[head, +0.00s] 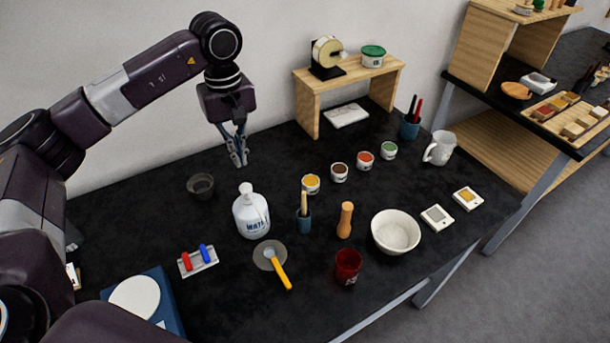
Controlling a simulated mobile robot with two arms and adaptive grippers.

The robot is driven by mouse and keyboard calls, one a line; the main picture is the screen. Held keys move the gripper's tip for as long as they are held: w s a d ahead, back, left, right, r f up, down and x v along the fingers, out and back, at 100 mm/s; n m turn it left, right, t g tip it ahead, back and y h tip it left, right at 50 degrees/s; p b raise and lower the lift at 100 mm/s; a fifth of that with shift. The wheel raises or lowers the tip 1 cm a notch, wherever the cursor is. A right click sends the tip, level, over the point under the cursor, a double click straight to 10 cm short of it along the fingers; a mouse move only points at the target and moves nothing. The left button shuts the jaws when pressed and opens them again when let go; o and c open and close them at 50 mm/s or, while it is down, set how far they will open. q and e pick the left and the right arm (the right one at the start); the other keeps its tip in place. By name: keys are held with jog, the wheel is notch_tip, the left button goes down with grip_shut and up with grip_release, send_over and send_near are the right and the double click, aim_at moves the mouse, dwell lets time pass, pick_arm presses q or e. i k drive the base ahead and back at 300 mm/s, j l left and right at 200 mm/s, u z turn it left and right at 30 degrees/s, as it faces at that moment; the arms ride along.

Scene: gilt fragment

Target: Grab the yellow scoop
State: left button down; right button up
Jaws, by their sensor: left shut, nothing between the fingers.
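My right gripper is not in view.
A white bottle (251,212) stands between the gripper and the tool. A blue cup with a brush (304,220), a wooden pestle (345,220), a red cup (347,267) and a white bowl (396,232) stand to the right. A red-and-blue item (198,260) lies left.

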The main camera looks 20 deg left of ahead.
aim_at(269, 253)
jog(key=k+l, duration=1.2)
jog(key=k, duration=0.1)
